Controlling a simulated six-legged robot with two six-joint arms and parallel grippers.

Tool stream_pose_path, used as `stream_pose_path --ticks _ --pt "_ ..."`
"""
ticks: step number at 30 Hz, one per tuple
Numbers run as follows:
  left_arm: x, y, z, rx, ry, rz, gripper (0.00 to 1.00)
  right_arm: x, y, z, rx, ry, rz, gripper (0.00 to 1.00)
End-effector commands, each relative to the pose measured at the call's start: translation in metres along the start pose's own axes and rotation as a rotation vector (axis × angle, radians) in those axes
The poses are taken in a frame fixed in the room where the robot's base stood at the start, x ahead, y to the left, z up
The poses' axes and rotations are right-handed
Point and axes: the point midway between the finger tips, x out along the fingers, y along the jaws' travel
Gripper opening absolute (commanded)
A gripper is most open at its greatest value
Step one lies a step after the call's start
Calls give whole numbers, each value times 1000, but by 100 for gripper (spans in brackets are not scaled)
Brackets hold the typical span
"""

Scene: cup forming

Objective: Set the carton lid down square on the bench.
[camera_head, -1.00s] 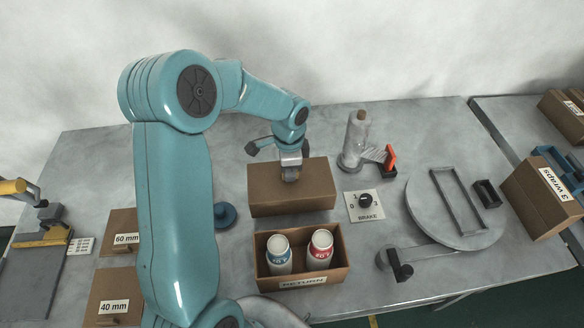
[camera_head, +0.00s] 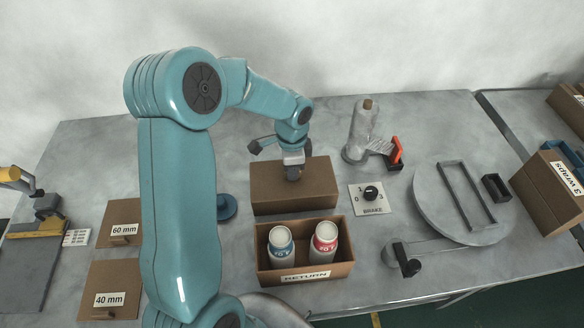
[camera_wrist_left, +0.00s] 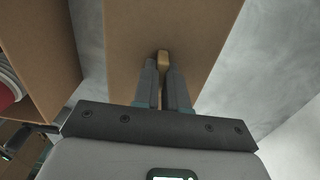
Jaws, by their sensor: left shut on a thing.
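The carton lid (camera_head: 270,187) is a plain brown cardboard piece behind the open carton in the middle of the bench (camera_head: 400,280). My left gripper (camera_head: 293,175) comes down onto its top. In the left wrist view, the two fingers (camera_wrist_left: 162,75) are closed on a small tan tab on the lid (camera_wrist_left: 205,30). The lid looks level and roughly in line with the carton. Its underside is hidden, so I cannot tell whether it touches the bench. My right gripper is not in view.
The open carton marked RETURN (camera_head: 262,262) stands close in front of the lid, holding two cans. A blue round knob (camera_head: 226,207) is at left. A brake dial plate (camera_head: 371,198), a bottle-like dispenser (camera_head: 360,135) and a turntable (camera_head: 430,195) are at right.

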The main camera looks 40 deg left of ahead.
Motion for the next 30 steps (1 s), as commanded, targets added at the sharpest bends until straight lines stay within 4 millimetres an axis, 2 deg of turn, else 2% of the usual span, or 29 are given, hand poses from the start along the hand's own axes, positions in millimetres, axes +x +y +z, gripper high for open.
stream_pose_path --ticks 11,12,14,24,26,30 --pt "4 0 0 0 0 0 0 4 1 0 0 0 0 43" --pt "3 0 0 0 0 0 25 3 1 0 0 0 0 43" --pt "3 0 0 0 0 0 42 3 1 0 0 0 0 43" --pt "0 0 0 0 1 -1 42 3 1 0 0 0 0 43" --pt "-6 -1 0 0 1 -2 42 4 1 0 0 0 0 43" --pt "-34 -1 -1 0 3 -6 42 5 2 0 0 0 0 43"
